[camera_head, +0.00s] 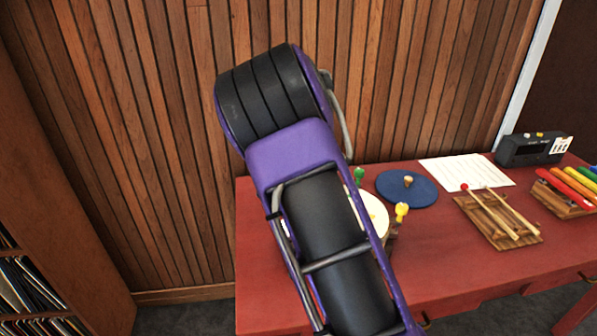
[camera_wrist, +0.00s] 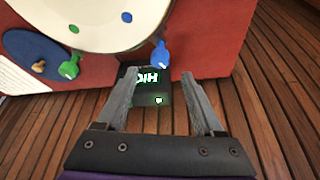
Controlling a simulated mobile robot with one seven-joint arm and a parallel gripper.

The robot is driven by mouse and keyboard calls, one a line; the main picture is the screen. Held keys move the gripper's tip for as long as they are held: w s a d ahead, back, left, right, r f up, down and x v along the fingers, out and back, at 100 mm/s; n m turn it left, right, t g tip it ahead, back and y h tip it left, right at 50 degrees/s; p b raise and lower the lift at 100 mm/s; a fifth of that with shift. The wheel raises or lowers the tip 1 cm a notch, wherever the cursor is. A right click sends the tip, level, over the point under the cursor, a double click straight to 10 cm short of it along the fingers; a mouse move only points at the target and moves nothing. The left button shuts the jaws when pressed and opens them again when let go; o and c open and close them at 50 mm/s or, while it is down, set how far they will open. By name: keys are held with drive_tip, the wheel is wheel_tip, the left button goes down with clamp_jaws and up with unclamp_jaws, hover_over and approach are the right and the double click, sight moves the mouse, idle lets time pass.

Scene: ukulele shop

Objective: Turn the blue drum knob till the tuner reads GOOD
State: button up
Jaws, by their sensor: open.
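The blue drum knob (camera_wrist: 159,54) stands at the near rim of the white-headed drum (camera_wrist: 95,22) in the wrist view. My gripper (camera_wrist: 161,77) is open, its two fingers spread on either side of the knob's line, with the knob just beyond the tips. I cannot tell if a finger touches it. The dark tuner (camera_wrist: 150,98) lies behind the fingers with green lit letters, upside down and partly cut off, seeming to begin with HI. In the head view my arm hides the blue knob, the tuner and much of the drum (camera_head: 376,214).
A green knob (camera_head: 359,175) and a yellow knob (camera_head: 401,211) stand on the drum's rim. A blue disc (camera_head: 390,190), white sheet (camera_head: 450,172), mallets on a wooden stand (camera_head: 490,228), coloured bars (camera_head: 565,190) and a black device (camera_head: 522,150) occupy the red table (camera_head: 440,270).

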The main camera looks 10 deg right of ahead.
drive_tip(key=v, duration=1.1)
drive_tip(key=shift+p, duration=0.4)
